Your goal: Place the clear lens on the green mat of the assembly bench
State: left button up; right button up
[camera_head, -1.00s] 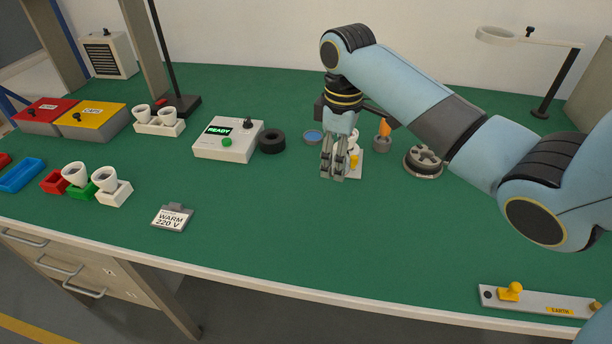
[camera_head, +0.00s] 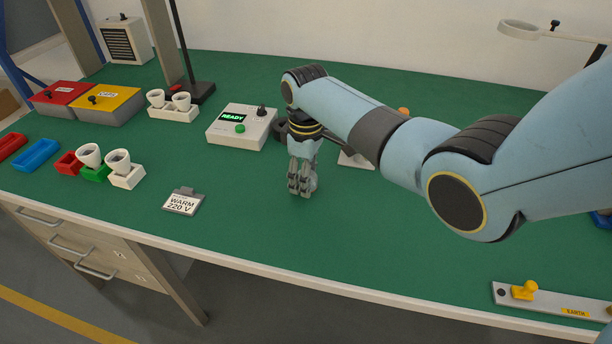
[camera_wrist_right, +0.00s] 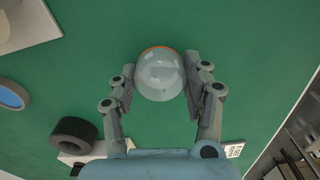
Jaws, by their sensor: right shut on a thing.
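The clear lens (camera_wrist_right: 160,78) is a see-through dome with an orange rim, in the right wrist view. My right gripper (camera_wrist_right: 160,85) is shut on it, one finger on each side. In the head view my right gripper (camera_head: 301,190) points down over the green mat (camera_head: 330,235), in front of the tester box. The lens cannot be made out there, and whether it touches the mat cannot be told. My left gripper is not in view.
A white tester box (camera_head: 238,127) reads READY. A WARM 220 V sign (camera_head: 183,202) stands front left of the gripper. A black ring (camera_wrist_right: 72,138) and blue-topped cup (camera_wrist_right: 12,96) show in the wrist view. The earth bar (camera_head: 550,300) lies front right. The front middle mat is clear.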

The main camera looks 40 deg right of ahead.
jog(key=shift+f, duration=0.2)
jog(key=o, duration=0.8)
jog(key=shift+c, duration=0.2)
jog(key=shift+r, duration=0.25)
notch_tip(320, 180, up, 12)
jog(key=shift+p, duration=0.45)
jog(key=shift+f, duration=0.1)
